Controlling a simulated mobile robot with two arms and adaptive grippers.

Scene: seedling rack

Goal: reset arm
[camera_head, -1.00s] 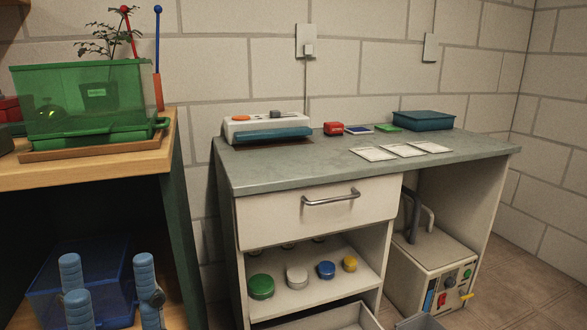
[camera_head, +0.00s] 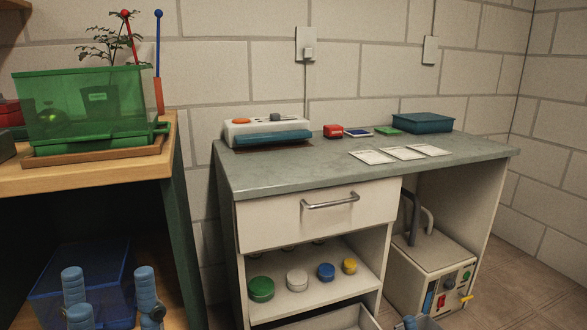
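My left gripper (camera_head: 108,288) is at the lower left, with its blue segmented fingers pointing up. The fingers stand well apart, with nothing between them. They show in front of a blue translucent bin (camera_head: 50,285) under the wooden bench; I cannot tell the distance between them. A small blue and grey part at the bottom edge (camera_head: 412,323), in front of the lower drawer, looks like the tip of my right gripper. The rest of it is out of the picture.
A green translucent box (camera_head: 90,120) stands on a wooden bench (camera_head: 60,180) at left. The grey worktop (camera_head: 290,168) holds a device (camera_head: 265,130), cards and a blue tray (camera_head: 422,123). The lower drawer (camera_head: 335,320) is pulled out. A machine (camera_head: 430,275) stands at right.

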